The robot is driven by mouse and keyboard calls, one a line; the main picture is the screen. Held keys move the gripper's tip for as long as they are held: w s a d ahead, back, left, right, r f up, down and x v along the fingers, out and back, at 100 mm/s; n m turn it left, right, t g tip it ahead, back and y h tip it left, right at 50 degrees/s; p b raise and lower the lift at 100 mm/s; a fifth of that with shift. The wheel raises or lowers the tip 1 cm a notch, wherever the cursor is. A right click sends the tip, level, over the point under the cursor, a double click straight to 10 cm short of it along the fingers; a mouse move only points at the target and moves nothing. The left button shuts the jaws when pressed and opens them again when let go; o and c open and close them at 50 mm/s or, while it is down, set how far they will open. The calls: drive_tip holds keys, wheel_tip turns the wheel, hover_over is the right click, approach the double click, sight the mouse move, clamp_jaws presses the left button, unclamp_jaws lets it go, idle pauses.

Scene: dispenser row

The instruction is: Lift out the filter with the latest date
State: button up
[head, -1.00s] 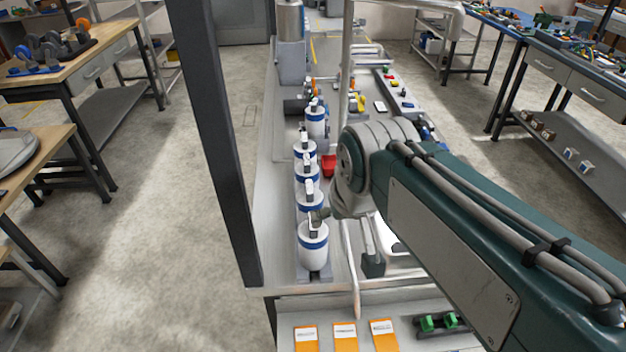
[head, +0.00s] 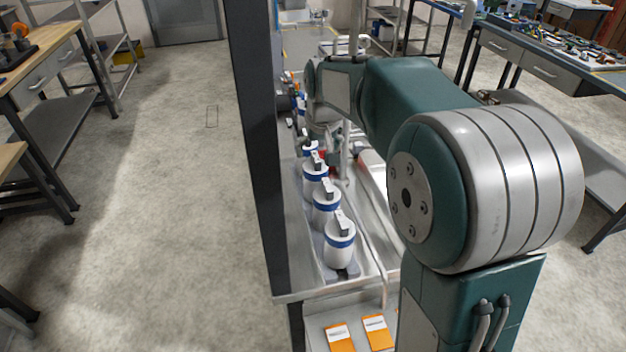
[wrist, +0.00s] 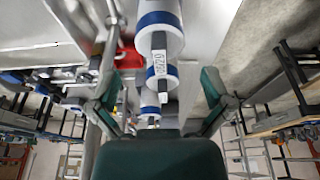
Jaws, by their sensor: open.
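White filters with blue bands stand upright in a row. In the head view the nearest filter (head: 339,252) is at the front, with a second filter (head: 326,208), a third filter (head: 314,178) and others behind.
A dark upright post (head: 255,150) stands left of the row. A thin pale pole (head: 344,150) stands close to my wrist. Orange cards (head: 341,339) lie on the lower front shelf. A red object (wrist: 128,58) is beside the filters. Floor is open at left.

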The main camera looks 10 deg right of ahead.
sight(314, 167)
drive_tip(key=shift+w+d+f, duration=0.15)
drive_tip(key=shift+d+f, duration=0.1)
drive_tip(key=shift+f, duration=0.3)
drive_tip(key=shift+w+d+f, duration=0.15)
drive_tip(key=shift+d+f, duration=0.05)
drive_tip(key=shift+f, duration=0.35)
drive_tip(key=f, duration=0.1)
drive_tip(key=w+f, duration=0.1)
drive_tip(key=w+a+f, duration=0.1)
drive_tip(key=f, duration=0.1)
drive_tip(key=shift+a, duration=0.1)
drive_tip(key=shift+w+f, duration=0.15)
drive_tip(key=shift+f, duration=0.3)
drive_tip(key=shift+d, duration=0.25)
drive_tip(key=c, duration=1.1)
drive_tip(key=shift+o, duration=0.2)
drive_tip(key=shift+a, duration=0.15)
